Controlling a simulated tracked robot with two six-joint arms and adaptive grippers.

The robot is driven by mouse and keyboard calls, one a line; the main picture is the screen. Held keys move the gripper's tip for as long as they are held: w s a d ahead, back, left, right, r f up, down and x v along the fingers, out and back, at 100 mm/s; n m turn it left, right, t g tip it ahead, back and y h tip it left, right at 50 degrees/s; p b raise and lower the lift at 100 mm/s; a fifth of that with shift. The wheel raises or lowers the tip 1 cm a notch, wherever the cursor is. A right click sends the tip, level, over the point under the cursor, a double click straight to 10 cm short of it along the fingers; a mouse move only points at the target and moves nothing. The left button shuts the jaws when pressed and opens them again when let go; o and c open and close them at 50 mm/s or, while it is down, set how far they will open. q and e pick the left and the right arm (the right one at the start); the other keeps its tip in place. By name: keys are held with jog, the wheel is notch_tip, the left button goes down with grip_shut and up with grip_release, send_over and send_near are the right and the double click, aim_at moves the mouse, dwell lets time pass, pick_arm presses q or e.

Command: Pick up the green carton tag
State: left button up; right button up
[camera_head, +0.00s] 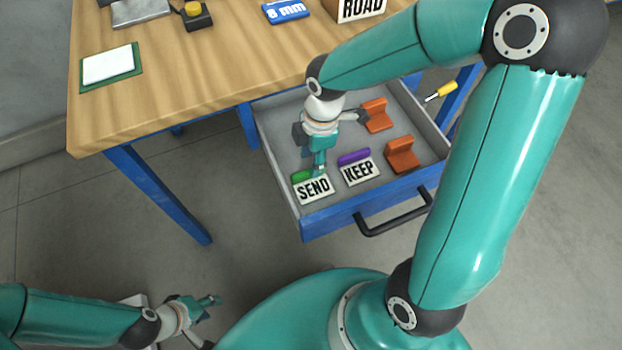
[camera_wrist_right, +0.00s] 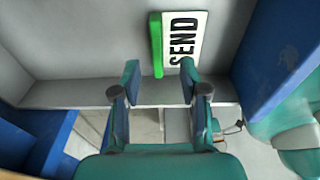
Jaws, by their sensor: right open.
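The green carton tag (camera_head: 301,176) is a white SEND plate with a green grip along its edge, lying in the open drawer near its front left. In the right wrist view the green grip (camera_wrist_right: 156,45) stands just beyond the fingertips, in line with the gap between them. My right gripper (camera_head: 319,168) points down over the tag and partly covers the green grip in the head view; its open fingers (camera_wrist_right: 160,72) show nothing between them in the wrist view. My left gripper (camera_head: 208,320) is open and empty at the lower left, away from the drawer.
A purple KEEP tag (camera_head: 360,171) lies right of the green one. Two orange pieces (camera_head: 402,155) stand in the drawer's right side. The drawer's blue front (camera_head: 335,218) has a black handle (camera_head: 395,215). The wooden tabletop (camera_head: 200,75) is behind, above the drawer.

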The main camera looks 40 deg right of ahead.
aim_at(309, 171)
jog(key=shift+w+a+f+b, duration=0.15)
jog(key=shift+f+b, duration=0.25)
jog(key=shift+f, duration=0.9)
jog(key=shift+w+a+f+b, duration=0.15)
jog(key=shift+f+b, duration=0.2)
jog(key=shift+f, duration=0.9)
jog(key=shift+s+f, duration=0.1)
jog(key=shift+c, duration=0.4)
grip_shut()
